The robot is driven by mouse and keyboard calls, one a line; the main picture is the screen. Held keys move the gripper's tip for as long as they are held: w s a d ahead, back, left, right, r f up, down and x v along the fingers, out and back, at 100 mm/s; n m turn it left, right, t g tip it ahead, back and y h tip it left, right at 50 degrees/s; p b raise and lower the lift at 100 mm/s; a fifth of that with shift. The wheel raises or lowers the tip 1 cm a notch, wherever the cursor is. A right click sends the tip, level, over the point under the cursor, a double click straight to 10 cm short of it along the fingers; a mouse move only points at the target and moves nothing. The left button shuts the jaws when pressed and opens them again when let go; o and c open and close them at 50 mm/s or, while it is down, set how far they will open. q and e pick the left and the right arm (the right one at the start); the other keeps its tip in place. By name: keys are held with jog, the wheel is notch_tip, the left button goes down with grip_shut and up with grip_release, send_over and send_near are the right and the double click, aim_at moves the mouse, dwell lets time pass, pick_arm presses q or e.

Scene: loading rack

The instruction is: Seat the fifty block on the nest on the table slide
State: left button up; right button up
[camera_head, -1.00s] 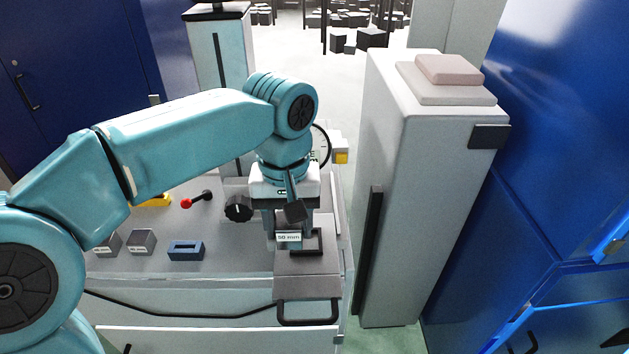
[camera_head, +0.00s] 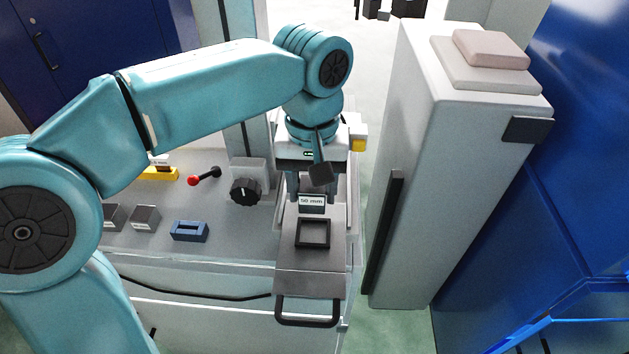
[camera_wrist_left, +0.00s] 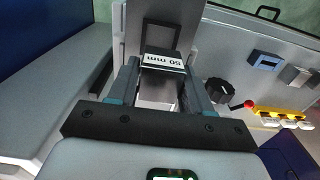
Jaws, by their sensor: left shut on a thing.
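The fifty block (camera_head: 311,203), with a white "50 mm" label, is held between the fingers of my left gripper (camera_head: 312,197). It also shows in the left wrist view (camera_wrist_left: 162,64). The nest (camera_head: 313,247) is a dark square frame on the grey table slide (camera_head: 309,284). In the head view the block appears just beyond the nest's far edge, and the nest's opening looks empty. In the left wrist view part of the nest (camera_wrist_left: 177,27) shows past the block. I cannot tell the block's height above the slide. My right gripper is not in view.
The slide has a black handle (camera_head: 307,322) at its front. Left on the table are a blue slotted block (camera_head: 189,232), grey blocks (camera_head: 145,217), a black knob (camera_head: 245,191), a red-tipped lever (camera_head: 205,176) and a yellow holder (camera_head: 160,173). A tall grey cabinet (camera_head: 430,170) stands right.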

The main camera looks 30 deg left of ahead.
aim_at(312, 209)
pick_arm(q)
jog(key=shift+s+d+r, duration=0.1)
jog(key=shift+d+r, duration=0.05)
jog(key=shift+d, duration=0.1)
jog(key=shift+f, duration=0.25)
jog(key=shift+a+f+b, duration=0.25)
jog(key=shift+f+b, duration=0.25)
jog(key=shift+f, duration=0.4)
jog(key=shift+d+f+b, duration=0.2)
jog(key=shift+f+b, duration=0.35)
jog(key=shift+b, duration=0.2)
jog(key=shift+a+f+b, duration=0.2)
jog(key=shift+f+b, duration=0.5)
jog(key=shift+f, duration=0.35)
jog(key=shift+d+f+b, duration=0.2)
jog(key=shift+f+b, duration=0.3)
jog(key=shift+f, duration=0.1)
jog(key=shift+a+f, duration=0.15)
